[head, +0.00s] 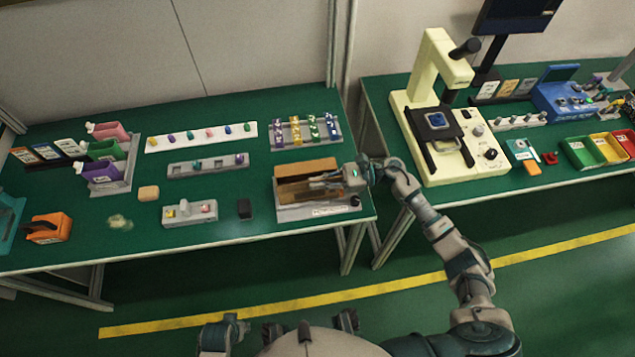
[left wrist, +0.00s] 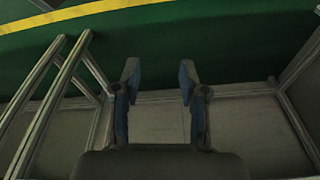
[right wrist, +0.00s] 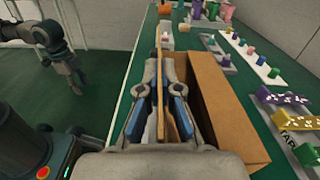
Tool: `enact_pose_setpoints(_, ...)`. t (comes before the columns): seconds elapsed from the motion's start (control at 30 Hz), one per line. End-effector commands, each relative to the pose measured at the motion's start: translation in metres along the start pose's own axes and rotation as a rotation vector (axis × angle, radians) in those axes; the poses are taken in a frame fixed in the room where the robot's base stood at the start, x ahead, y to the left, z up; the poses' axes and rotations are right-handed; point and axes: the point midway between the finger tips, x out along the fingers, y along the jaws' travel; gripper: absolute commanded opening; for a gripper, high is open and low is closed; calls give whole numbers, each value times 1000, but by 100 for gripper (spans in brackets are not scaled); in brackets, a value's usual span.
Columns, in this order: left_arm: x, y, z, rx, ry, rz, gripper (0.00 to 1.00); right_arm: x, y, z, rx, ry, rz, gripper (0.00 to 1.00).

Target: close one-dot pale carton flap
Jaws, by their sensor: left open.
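A brown open-topped carton-like box (head: 305,167) sits in a grey holder (head: 318,212) at the right end of the left bench. My right gripper (head: 322,182) reaches into it from the right. In the right wrist view its fingers (right wrist: 159,68) are close together, with a thin tan panel (right wrist: 158,38) running between them. Whether they press on it is not clear. The brown box wall (right wrist: 228,105) stands just right of them. I cannot make out any dot mark or a pale carton for certain. My left gripper (left wrist: 158,85) is open and empty, low over the floor.
The green bench top (head: 130,205) carries a rack of pink, green and purple containers (head: 112,165) and a white strip (head: 201,137) of coloured pieces. A black block (head: 244,208) lies left of the holder. A cream machine (head: 437,110) stands on the right bench, across a gap.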

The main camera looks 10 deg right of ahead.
Motion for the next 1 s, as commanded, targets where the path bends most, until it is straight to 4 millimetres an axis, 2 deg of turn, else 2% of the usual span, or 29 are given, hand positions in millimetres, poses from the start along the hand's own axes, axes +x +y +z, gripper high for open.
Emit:
enact_pose_setpoints(0.23, -19, -1, -1, -2, 7, -1, 43, -2, -5, -3, 188, 3, -3, 0)
enact_pose_setpoints(0.5, -32, -1, -2, -3, 10, -1, 43, -1, -10, -3, 359, 3, -3, 0)
enact_pose_setpoints(1.0, -36, -1, -1, -4, 7, -1, 43, -2, -12, -3, 467, 2, -4, 0)
